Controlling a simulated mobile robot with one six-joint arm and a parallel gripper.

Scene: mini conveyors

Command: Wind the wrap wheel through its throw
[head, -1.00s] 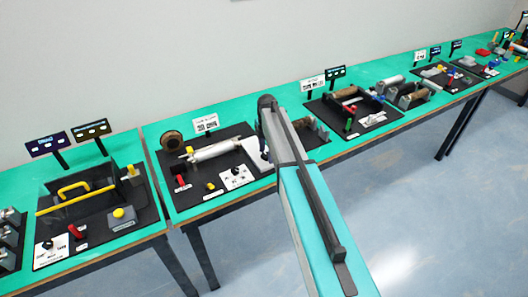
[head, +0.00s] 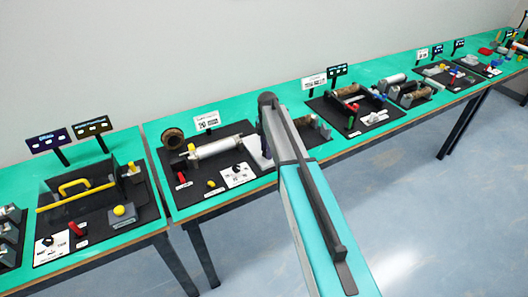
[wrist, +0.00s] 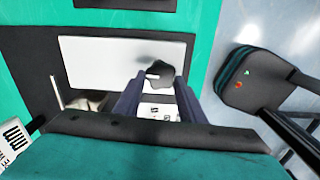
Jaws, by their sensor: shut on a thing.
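The wrap wheel appears as a dark, lobed knob (wrist: 158,72) with a small pale mark, seen in the wrist view over a white plate (wrist: 100,62). My gripper (wrist: 157,84) has its two dark fingers at the near side of the knob, shut on it. The fingers stand apart with the knob at their tips, and they hide part of it. A label with dark print (wrist: 158,110) shows between the fingers. In the head view my arm hides the gripper and the wheel.
A station with a pale roller (head: 215,147) and a red handle (head: 181,178) lies left of my arm. A tray with a yellow handle (head: 74,187) is farther left. A dark stool-like pad (wrist: 247,80) shows in the wrist view.

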